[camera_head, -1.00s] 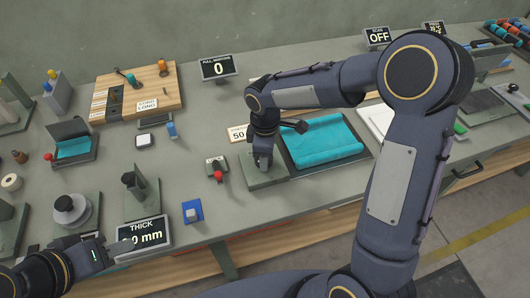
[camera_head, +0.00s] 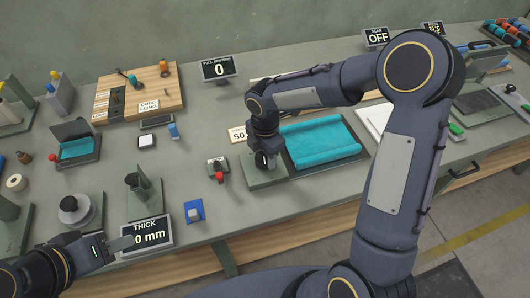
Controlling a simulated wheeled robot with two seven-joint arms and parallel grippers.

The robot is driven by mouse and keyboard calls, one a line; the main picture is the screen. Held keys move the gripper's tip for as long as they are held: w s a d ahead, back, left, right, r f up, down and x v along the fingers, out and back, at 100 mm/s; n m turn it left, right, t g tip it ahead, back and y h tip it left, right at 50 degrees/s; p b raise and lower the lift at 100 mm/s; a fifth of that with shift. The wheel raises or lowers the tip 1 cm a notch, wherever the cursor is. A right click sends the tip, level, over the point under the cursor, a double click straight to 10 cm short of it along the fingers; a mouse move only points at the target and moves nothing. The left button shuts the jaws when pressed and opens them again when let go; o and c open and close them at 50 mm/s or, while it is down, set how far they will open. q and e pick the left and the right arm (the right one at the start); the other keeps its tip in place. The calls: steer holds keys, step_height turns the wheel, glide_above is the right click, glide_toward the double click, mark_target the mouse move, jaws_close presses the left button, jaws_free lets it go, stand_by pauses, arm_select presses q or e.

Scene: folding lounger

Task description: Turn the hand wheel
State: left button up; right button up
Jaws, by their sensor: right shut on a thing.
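My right gripper (camera_head: 262,158) points down over a small grey-green stand (camera_head: 272,175) left of the teal cloth. It is shut on a small dark part there, which I take to be the hand wheel; the gripper and wrist hide most of it. A white sign (camera_head: 238,135) reading 50, partly hidden by my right arm, stands behind it. My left gripper (camera_head: 122,243) is low at the left, close to the THICK display (camera_head: 147,235), and holds nothing I can see. Its jaw opening is unclear.
The teal cloth (camera_head: 320,138) lies on a dark plate right of the stand. A red-knobbed switch (camera_head: 219,174) and a blue block (camera_head: 194,212) stand to its left. Several fixtures crowd the left of the bench. My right arm covers much of the right side.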

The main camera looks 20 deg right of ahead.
mark_target(265, 156)
steer(key=shift+r, duration=0.1)
stand_by(0.3)
steer(key=o, duration=1)
step_height(265, 156, up, 8)
steer(key=shift+f, duration=0.25)
steer(key=shift+r, duration=0.15)
